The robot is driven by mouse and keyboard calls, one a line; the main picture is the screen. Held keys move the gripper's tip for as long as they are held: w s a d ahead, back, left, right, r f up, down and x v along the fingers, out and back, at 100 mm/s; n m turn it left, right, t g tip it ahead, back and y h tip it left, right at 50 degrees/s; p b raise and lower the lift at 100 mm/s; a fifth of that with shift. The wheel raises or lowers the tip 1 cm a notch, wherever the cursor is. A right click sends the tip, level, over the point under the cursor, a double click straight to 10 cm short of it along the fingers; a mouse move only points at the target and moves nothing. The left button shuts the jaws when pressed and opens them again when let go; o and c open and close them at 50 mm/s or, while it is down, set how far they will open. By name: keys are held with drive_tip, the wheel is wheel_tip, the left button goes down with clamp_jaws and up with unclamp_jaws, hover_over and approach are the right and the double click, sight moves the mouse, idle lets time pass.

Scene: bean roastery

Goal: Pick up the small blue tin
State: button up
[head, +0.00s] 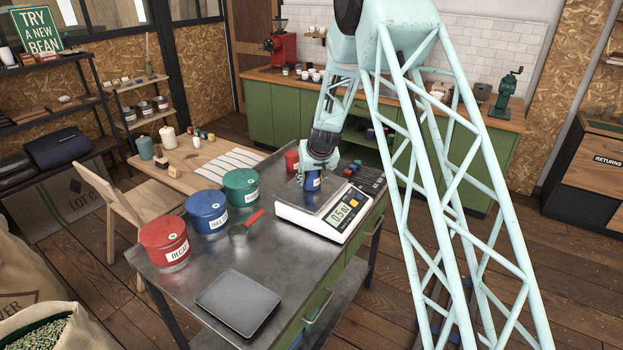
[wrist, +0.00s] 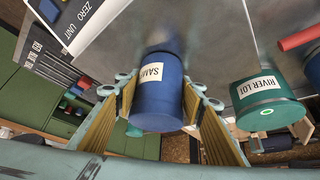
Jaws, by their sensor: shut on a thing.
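The small blue tin (head: 313,184) stands out below my gripper (head: 318,165) at the pan of the white scale (head: 307,222) in the head view. In the wrist view, the tin (wrist: 159,97) sits between the two yellow-lined fingers of my gripper (wrist: 157,106), which is shut on it. Its cream label shows the letters "SAM". I cannot tell whether its base touches the pan or hangs just above it.
Large red (head: 164,243), blue (head: 206,212) and green (head: 241,187) tins stand left of the scale on the metal table (head: 190,283). A scoop with a red handle (head: 254,218) and a dark grey tray (head: 238,303) lie nearer. A small red tin (head: 292,161) stands behind.

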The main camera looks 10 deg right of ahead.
sight(312, 173)
drive_tip(key=shift+r, duration=0.1)
drive_tip(key=shift+s+r+p, duration=0.1)
drive_tip(key=shift+r+p, duration=0.8)
drive_tip(key=shift+r, duration=0.85)
drive_tip(key=shift+s+f+b, duration=0.1)
drive_tip(key=shift+s+b, duration=0.4)
drive_tip(key=shift+s, duration=0.25)
drive_tip(key=s+b, duration=0.2)
drive_tip(key=s, duration=0.2)
drive_tip(key=s+b, duration=0.3)
drive_tip(key=s+r+b, duration=0.1)
drive_tip(key=s+b, duration=0.1)
drive_tip(key=s, duration=0.2)
drive_tip(key=shift+s+b, duration=0.3)
drive_tip(key=shift+s, duration=0.05)
drive_tip(key=shift+s+r+b, duration=0.25)
drive_tip(key=shift+s+b, duration=0.35)
drive_tip(key=shift+s, duration=0.7)
drive_tip(key=shift+w+a, duration=0.1)
